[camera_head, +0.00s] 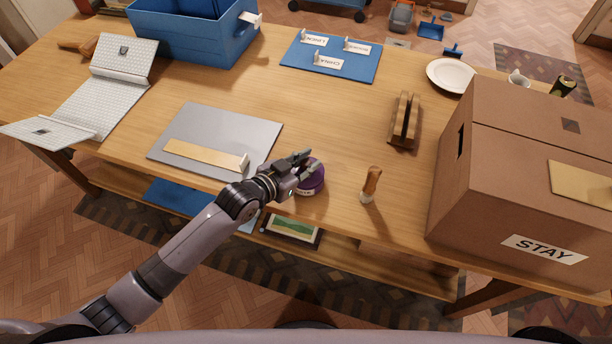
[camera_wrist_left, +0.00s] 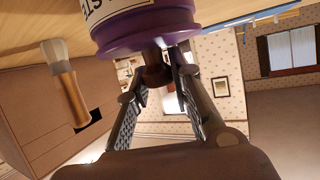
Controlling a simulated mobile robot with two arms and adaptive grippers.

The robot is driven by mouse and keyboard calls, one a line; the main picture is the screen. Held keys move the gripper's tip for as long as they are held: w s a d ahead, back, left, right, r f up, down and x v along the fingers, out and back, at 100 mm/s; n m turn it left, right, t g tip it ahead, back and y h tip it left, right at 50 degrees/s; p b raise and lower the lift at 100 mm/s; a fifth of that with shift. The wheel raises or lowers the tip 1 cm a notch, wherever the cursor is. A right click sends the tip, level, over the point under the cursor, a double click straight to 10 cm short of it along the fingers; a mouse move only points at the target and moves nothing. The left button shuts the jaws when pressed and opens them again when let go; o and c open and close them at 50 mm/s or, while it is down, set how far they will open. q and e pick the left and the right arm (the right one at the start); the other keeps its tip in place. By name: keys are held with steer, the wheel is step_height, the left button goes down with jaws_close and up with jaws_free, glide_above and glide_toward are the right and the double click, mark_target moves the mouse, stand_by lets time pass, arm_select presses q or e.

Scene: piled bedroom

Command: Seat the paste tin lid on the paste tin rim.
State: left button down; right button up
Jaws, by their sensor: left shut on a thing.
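The purple paste tin (camera_head: 311,187) stands near the table's front edge with a white label on its side. It also shows at the top of the left wrist view (camera_wrist_left: 172,18), where the picture is upside down. A purple lid (camera_wrist_left: 150,43) is at the tin's rim, and a dark brown knob (camera_wrist_left: 157,72) stands out from it. My left gripper (camera_head: 302,162) is over the tin with its fingers shut on the lid's knob. I cannot tell whether the lid sits fully flush. My right gripper is not in view.
A wooden-handled brush (camera_head: 371,183) stands just right of the tin. A brown carton marked STAY (camera_head: 478,207) fills the right end. A grey mat (camera_head: 215,130) lies to the left, and a wooden holder (camera_head: 404,122) stands behind. The table's middle (camera_head: 300,110) is clear.

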arm_select(q)
steer(key=shift+s+f, duration=0.1)
steer(key=shift+f, duration=0.05)
stand_by(0.4)
stand_by(0.4)
steer(key=c, duration=1.6)
jaws_free()
steer(key=shift+a+r+p, duration=0.15)
steer(key=shift+r+p, duration=0.05)
steer(key=shift+p, duration=0.2)
steer(key=shift+p+v, duration=1.35)
steer(key=shift+v, duration=0.25)
steer(key=shift+o, duration=0.2)
steer(key=o, duration=0.5)
steer(key=shift+c, duration=0.2)
